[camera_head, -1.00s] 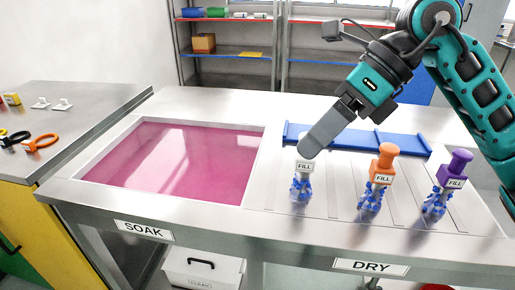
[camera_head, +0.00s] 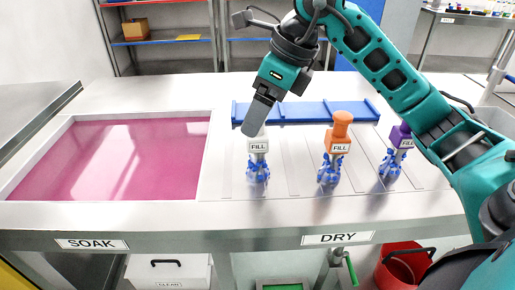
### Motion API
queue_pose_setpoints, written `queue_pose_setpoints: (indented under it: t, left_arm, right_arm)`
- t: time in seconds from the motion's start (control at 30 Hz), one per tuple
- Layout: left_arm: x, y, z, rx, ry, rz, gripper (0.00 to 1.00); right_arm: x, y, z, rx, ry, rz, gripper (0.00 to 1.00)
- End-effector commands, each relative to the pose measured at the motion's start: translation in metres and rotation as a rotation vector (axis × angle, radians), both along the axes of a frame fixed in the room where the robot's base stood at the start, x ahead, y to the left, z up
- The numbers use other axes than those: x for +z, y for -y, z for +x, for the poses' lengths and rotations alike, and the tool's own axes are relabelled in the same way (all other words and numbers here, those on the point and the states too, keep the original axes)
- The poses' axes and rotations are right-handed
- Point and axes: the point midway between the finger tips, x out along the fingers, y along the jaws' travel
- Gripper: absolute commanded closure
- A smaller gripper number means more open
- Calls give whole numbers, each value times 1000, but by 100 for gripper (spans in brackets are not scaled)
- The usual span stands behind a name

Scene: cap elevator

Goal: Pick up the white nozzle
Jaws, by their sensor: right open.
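The white nozzle (camera_head: 258,146), with a FILL label, stands upright on the DRY side of the counter, with blue bristle-like pieces around its lower part. An orange nozzle (camera_head: 341,134) and a purple nozzle (camera_head: 399,137) stand to its right, each with a FILL label. My right gripper (camera_head: 249,130) comes down from the upper right, with its fingertips at the top of the white nozzle and covering it. The fingers are seen edge-on and look open. I cannot tell whether they touch the nozzle. My left gripper is out of view.
A pink SOAK basin (camera_head: 115,160) is set in the counter at the left. A low blue rail (camera_head: 305,112) runs behind the nozzles. The counter front between basin and nozzles is clear.

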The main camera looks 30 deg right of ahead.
Motion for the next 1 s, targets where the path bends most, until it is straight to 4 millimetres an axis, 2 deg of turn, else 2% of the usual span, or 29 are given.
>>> queue_pose_setpoints:
  t: [0.03,0.2,0.53,1.0]
  left_arm:
    - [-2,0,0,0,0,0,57]
    - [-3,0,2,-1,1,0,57]
    - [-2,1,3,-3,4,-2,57]
    - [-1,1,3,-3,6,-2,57]
  right_arm:
    - [-10,-2,2,2,-6,3,22]
    - [-31,-7,10,2,-3,2,22]
    - [-37,-8,12,1,0,2,23]
    - [-37,-8,12,1,-1,1,68]
